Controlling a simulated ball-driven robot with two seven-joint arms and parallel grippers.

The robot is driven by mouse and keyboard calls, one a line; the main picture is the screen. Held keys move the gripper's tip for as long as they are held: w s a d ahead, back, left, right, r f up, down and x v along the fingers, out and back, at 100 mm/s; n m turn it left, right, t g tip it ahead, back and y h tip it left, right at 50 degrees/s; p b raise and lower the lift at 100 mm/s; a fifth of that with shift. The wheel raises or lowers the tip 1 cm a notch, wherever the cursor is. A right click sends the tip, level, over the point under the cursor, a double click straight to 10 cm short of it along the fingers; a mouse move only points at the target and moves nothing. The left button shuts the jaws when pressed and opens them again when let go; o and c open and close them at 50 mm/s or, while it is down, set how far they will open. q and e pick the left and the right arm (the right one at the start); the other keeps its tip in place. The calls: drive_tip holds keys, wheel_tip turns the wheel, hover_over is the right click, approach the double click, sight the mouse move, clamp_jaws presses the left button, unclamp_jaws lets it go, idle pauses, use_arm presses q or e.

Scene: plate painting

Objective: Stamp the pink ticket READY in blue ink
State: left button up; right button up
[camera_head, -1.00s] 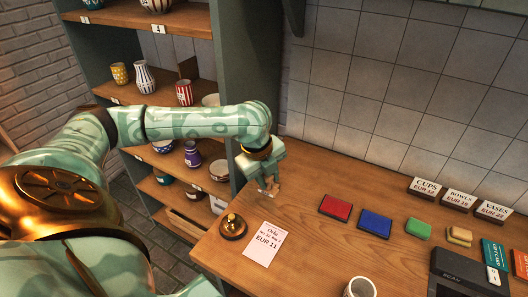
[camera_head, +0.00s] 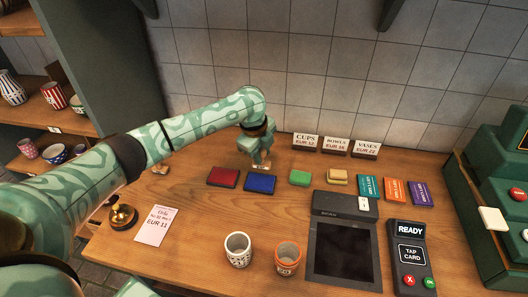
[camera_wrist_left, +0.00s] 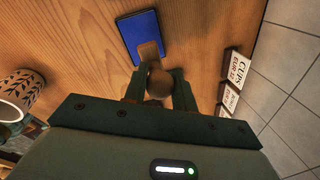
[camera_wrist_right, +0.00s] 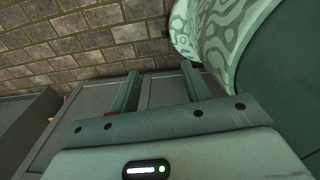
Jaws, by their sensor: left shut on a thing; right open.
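The pink ticket (camera_head: 155,226) lies flat on the wooden counter at the left in the head view. The blue ink pad (camera_head: 260,184) lies right of the red ink pad (camera_head: 223,177). My left gripper (camera_head: 261,161) is shut on a wooden stamp (camera_wrist_left: 155,82) with a round knob, just behind the blue pad in the head view. In the left wrist view the stamp's foot overlaps the edge of the blue pad (camera_wrist_left: 138,30); I cannot tell whether they touch. The stamp's face is hidden. My right gripper (camera_wrist_right: 160,85) is open and empty, away from the counter.
A brass bell (camera_head: 122,216) stands left of the ticket. Another small wooden object (camera_head: 160,168) lies behind it. A green pad (camera_head: 300,177) and a yellowish block (camera_head: 337,176) lie right of the blue pad. Two cups (camera_head: 238,249) (camera_head: 287,258) stand in front.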

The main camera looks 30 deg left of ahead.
sight(260, 168)
use_arm(q)
drive_tip(key=f+b, duration=0.3)
drive_tip(key=shift+s+a, duration=0.2)
drive_tip(key=shift+a, duration=0.2)
drive_tip(key=b+x, duration=0.2)
drive_tip(key=b, duration=0.1)
drive_tip(key=shift+d+f, duration=0.1)
drive_tip(key=shift+d, duration=0.05)
drive_tip(key=shift+s+f+b, duration=0.1)
drive_tip(key=shift+f+b, duration=0.3)
drive_tip(key=shift+b, duration=0.35)
use_arm(e)
wheel_tip(260, 168, down, 8)
drive_tip(key=s+a, duration=0.1)
drive_tip(key=shift+s+r, duration=0.15)
drive_tip(key=shift+s, duration=0.25)
use_arm(q)
drive_tip(key=shift+r, duration=0.1)
use_arm(e)
drive_tip(key=shift+a, duration=0.1)
use_arm(q)
drive_tip(key=shift+f, duration=0.55)
drive_tip(key=shift+s+f+p, duration=0.1)
drive_tip(key=shift+p, duration=0.35)
use_arm(e)
drive_tip(key=shift+w+r, duration=0.1)
drive_tip(key=shift+r, duration=0.35)
